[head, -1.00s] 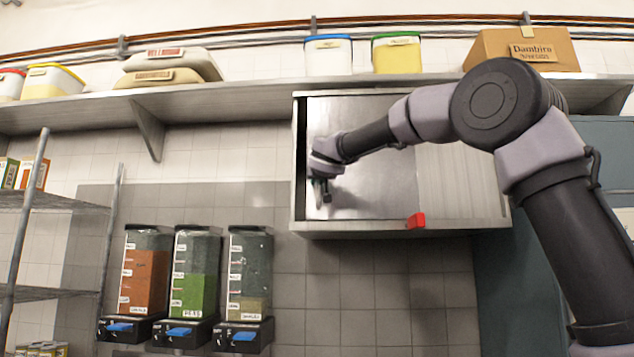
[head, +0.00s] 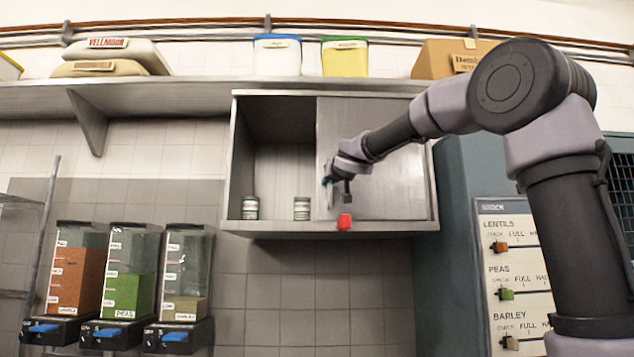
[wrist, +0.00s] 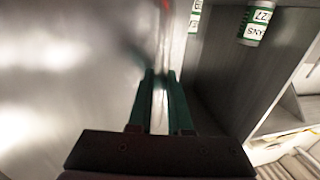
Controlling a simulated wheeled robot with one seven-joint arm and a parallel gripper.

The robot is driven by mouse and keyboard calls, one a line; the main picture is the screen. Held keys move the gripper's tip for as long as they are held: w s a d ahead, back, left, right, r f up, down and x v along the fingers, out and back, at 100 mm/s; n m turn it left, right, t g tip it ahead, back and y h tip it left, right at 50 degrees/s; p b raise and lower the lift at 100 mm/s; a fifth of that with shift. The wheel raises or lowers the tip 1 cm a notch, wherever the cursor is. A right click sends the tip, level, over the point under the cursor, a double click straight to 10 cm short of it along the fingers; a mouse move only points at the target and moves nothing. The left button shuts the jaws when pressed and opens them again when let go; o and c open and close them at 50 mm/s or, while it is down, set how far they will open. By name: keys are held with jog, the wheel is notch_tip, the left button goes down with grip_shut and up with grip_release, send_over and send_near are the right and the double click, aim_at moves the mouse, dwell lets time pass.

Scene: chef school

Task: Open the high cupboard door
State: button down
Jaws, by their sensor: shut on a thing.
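The high cupboard (head: 240,165) hangs under the long shelf. Its grey metal sliding door (head: 385,185) stands over the right half, and the left half is open. My gripper (head: 328,182) is at the door's left edge, shut on it. In the wrist view my gripper (wrist: 160,82) has its two green fingers on either side of a thin bright upright strip, edge or handle; I cannot tell which. The door's face (wrist: 60,80) fills the left of that view, and the open inside shows at right.
Two labelled cans (head: 250,208) (head: 301,209) stand inside the open half. Several dispensers (head: 128,285) hang below left. A blue-grey cabinet (head: 450,260) with a stock board (head: 515,275) stands at right.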

jog(key=shift+d+f, duration=0.1)
jog(key=shift+d, duration=0.35)
jog(key=c, duration=1.1)
grip_release()
jog(key=s, duration=0.3)
jog(key=s+d, duration=0.1)
jog(key=s, duration=0.6)
jog(key=shift+s+d, duration=0.35)
jog(key=shift+d, duration=0.05)
